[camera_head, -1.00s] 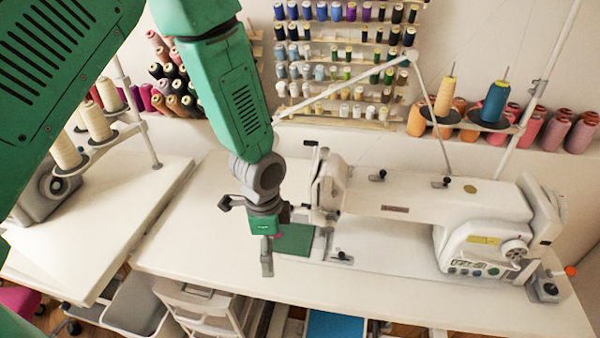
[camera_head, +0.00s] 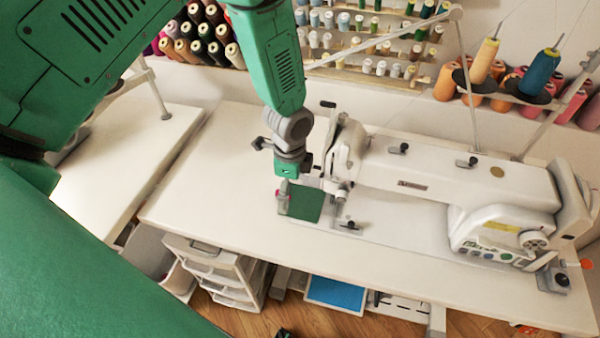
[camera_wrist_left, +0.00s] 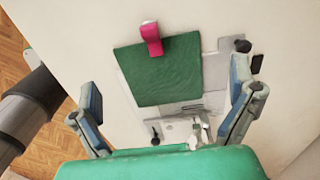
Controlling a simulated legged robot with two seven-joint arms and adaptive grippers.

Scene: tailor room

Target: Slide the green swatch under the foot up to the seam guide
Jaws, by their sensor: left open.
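The green swatch (camera_head: 308,206) lies flat on the machine bed, just left of the presser foot (camera_head: 341,192). In the left wrist view the swatch (camera_wrist_left: 165,75) has a pink tab (camera_wrist_left: 151,38) on its edge away from the machine. The likely seam guide, a small metal piece with a black knob (camera_head: 350,226), sits right of the swatch; it also shows in the wrist view (camera_wrist_left: 155,138). My left gripper (camera_head: 284,200) is over the swatch's left edge, fingers spread and empty; whether it touches is unclear. My right gripper is out of view.
The white sewing machine (camera_head: 430,175) stands on the right of the white table (camera_head: 215,185). Thread cones (camera_head: 205,45) stand behind. A drawer unit (camera_head: 215,270) is below the front edge. The table left of the swatch is clear.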

